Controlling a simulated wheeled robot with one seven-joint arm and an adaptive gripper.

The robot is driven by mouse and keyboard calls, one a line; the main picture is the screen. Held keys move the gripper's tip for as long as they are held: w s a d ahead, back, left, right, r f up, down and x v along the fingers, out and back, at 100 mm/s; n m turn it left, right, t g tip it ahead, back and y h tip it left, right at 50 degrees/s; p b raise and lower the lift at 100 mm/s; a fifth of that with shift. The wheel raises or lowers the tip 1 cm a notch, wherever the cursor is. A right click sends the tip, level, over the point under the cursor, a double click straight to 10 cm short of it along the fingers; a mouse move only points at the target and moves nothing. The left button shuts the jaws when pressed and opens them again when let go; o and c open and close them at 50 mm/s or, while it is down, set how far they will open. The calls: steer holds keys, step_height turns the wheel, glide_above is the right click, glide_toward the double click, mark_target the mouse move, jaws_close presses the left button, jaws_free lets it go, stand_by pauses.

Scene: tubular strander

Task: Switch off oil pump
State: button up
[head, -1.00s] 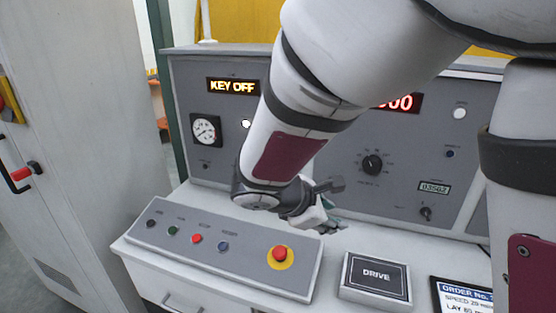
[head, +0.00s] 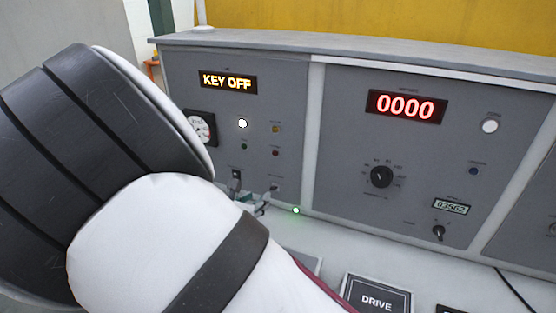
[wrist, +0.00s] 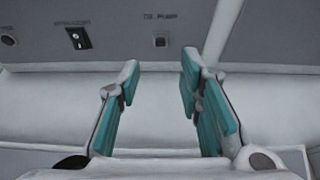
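In the wrist view a label ending in "PUMP" sits on the grey panel above a small dark square switch (wrist: 161,40). Its position, on or off, is too small to tell. In the head view my gripper (head: 258,200) is small and partly hidden by my arm, close to the lower left panel.
The display (head: 229,82) reads KEY OFF; the red display (head: 405,106) reads 0000. A gauge (head: 200,128) is partly covered by my arm. A black rotary knob (head: 381,177) is on the right panel. A DRIVE box (head: 376,297) stands on the desk. A green glow (head: 296,210) shows near the panel's foot.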

mark_target(271, 189)
steer(key=x, duration=1)
steer(key=shift+w+d+f, duration=0.1)
steer(key=shift+w+f, duration=0.05)
steer(key=shift+w, duration=0.05)
steer(key=shift+c, duration=0.5)
jaws_close()
